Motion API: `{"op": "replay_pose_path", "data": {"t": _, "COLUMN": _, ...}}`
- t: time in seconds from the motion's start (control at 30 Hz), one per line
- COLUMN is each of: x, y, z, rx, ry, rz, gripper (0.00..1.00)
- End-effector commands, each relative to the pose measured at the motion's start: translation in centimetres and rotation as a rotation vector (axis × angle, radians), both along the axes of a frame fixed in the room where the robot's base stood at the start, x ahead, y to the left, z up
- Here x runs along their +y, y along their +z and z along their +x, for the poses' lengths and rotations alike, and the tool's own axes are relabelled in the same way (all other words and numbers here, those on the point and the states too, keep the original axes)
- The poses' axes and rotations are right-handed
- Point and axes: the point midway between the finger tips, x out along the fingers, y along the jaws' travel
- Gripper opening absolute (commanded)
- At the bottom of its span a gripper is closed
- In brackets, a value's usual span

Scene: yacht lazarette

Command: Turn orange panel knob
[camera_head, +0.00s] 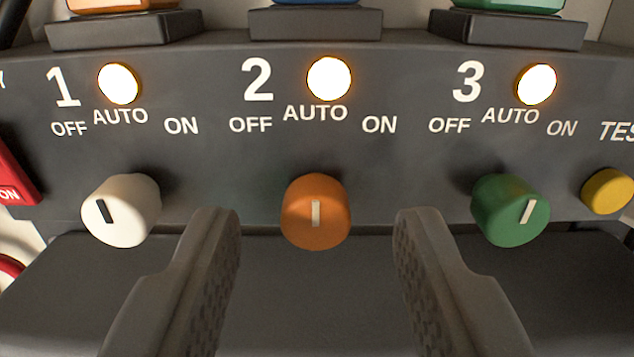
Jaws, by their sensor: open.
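The orange knob (316,212) sits in the middle of a dark grey panel (213,160), under the number 2 and the labels OFF, AUTO and ON. Its pale pointer line is upright, in line with AUTO. A lit round lamp (328,78) glows above it. My gripper (317,225) is open, with one finger on each side of the orange knob in the picture. Clear gaps show between the fingers and the knob, and nothing is between the fingers. The exact depth between fingertips and knob cannot be told.
A white knob (121,210) under 1 is on the left, its dark pointer tilted left. A green knob (510,210) under 3 is on the right, its pointer tilted right. A yellow button (607,191) and a red part (14,180) flank them. A dark surface (318,290) lies below.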

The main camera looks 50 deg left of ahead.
Motion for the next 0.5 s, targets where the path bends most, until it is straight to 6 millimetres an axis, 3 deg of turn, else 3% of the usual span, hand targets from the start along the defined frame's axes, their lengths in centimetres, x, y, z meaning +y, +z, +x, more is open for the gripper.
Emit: {"op": "replay_pose_path", "data": {"t": 0.5, "x": 1.03, "y": -0.06, "z": 0.79, "rx": -0.001, "ry": 0.0, "rz": -0.001, "gripper": 0.41}}
